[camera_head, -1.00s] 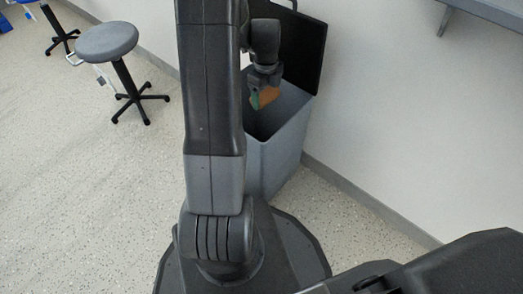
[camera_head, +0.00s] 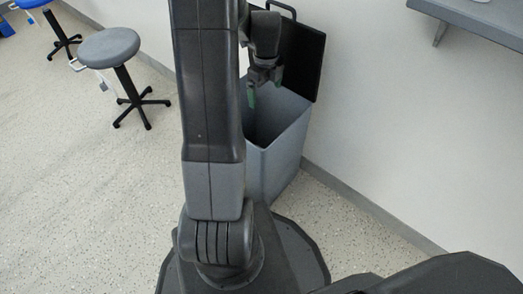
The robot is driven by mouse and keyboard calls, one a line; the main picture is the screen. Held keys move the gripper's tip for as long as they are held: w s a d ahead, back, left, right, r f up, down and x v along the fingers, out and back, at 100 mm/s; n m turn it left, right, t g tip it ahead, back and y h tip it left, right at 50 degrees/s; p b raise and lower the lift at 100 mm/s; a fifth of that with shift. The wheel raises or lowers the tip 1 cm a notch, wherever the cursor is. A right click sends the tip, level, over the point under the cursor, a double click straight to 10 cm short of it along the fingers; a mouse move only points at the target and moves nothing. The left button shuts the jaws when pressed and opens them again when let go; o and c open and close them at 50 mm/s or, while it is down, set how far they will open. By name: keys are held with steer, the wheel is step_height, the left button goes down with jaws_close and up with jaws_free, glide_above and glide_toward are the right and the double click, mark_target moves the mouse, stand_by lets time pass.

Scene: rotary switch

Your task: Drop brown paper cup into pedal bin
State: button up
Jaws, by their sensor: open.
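The pedal bin (camera_head: 283,138) is a grey box standing against the wall, with its black lid (camera_head: 302,60) swung up and open at the back. My gripper (camera_head: 262,92) hangs over the bin's open mouth, with green showing on a finger. It is open and nothing shows in it. The brown paper cup is not visible now. The inside of the bin is dark and partly hidden behind my arm, so the cup cannot be seen there.
A grey round stool (camera_head: 109,47) with a black star base stands on the speckled floor at the left. A grey shelf (camera_head: 480,17) juts from the wall at the upper right.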

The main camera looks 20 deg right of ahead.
step_height(320, 180, up, 9)
steer(key=p, duration=0.2)
steer(key=shift+p, duration=0.3)
steer(key=shift+f, duration=0.2)
step_height(320, 180, down, 10)
steer(key=b, duration=0.2)
stand_by(0.4)
steer(key=shift+f+b, duration=0.15)
steer(key=shift+b, duration=0.2)
